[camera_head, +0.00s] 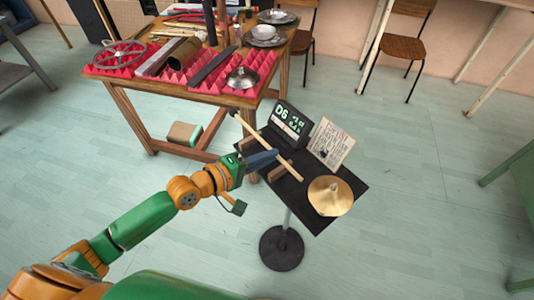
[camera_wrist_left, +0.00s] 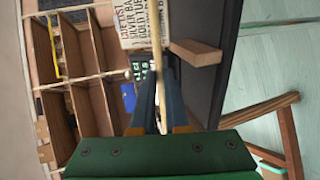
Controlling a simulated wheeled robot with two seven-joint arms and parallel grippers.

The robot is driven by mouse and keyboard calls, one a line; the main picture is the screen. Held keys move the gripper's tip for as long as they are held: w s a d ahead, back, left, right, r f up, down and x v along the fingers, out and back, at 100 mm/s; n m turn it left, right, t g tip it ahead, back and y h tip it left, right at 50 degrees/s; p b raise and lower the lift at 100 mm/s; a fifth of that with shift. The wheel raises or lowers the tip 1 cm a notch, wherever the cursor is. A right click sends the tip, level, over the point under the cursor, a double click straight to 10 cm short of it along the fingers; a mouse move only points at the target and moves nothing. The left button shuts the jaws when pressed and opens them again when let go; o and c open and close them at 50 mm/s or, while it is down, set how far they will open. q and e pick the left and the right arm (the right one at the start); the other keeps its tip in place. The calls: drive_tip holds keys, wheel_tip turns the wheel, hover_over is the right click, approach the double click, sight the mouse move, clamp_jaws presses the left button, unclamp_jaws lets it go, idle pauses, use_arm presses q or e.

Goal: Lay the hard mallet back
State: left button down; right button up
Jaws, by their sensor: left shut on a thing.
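The hard mallet (camera_head: 252,131) has a pale wooden shaft and a small dark head at its upper left end. It slants across the small black stand table (camera_head: 314,209), with its head end past the table's back left edge. My left gripper (camera_head: 274,155) is shut on the shaft near its middle. In the left wrist view the shaft (camera_wrist_left: 157,38) runs up from between the fingertips (camera_wrist_left: 153,84). A wooden rest block (camera_head: 276,174) stands on the table close below the shaft; it also shows in the left wrist view (camera_wrist_left: 195,52). I cannot tell whether the shaft touches it.
A brass cymbal (camera_head: 330,196) sits at the table's right end. A dark display (camera_head: 288,120) and a printed card (camera_head: 331,143) stand along its back edge. A wooden workbench (camera_head: 128,100) with red foam and metal objects stands behind.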

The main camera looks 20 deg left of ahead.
use_arm(q)
drive_tip(key=shift+f+b, duration=0.3)
drive_tip(key=shift+f, duration=0.5)
drive_tip(key=shift+f, duration=0.1)
drive_tip(key=shift+f, duration=0.2)
drive_tip(key=c, duration=0.8)
unclamp_jaws()
drive_tip(key=shift+c, duration=0.2)
drive_tip(key=v, duration=0.7)
